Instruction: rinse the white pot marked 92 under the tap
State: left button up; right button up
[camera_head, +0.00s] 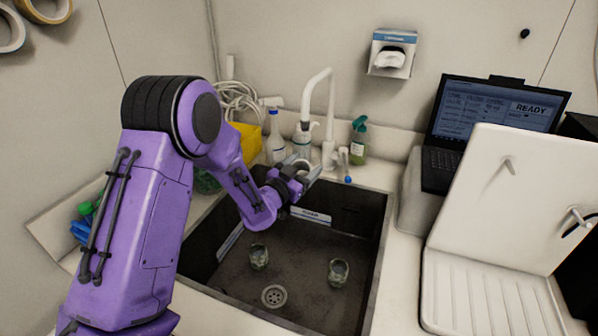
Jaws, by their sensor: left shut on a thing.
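The white tap (331,110) arches over the back of the dark sink (374,255). My left arm reaches in from the left, and my left gripper (303,172) is over the back of the sink, below the tap's spout. It is shut on a small pale thing, which looks like the white pot (301,165). The gripper hides much of the pot, and no number 92 can be read. I cannot see water running. My right gripper is not in view.
Two small glass jars (338,272) (259,257) stand on the sink floor near the drain (274,296). Spray bottles (359,141) (275,138) stand behind the sink. A laptop (492,115) and a white ridged drying rack (490,290) are on the right.

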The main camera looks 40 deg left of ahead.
pick_arm(q)
jog(key=s, duration=0.1)
jog(key=s+d, duration=0.1)
jog(key=s, duration=0.1)
jog(key=s+d, duration=0.1)
jog(key=s, duration=0.1)
jog(key=shift+s+d+b, duration=0.1)
jog(key=shift+d+b, duration=0.1)
jog(key=shift+b, duration=0.1)
jog(key=shift+r, duration=0.1)
dwell(1.0)
jog(key=s+d+r+p, duration=0.2)
jog(key=s+r, duration=0.2)
jog(key=shift+s, duration=0.3)
dwell(0.3)
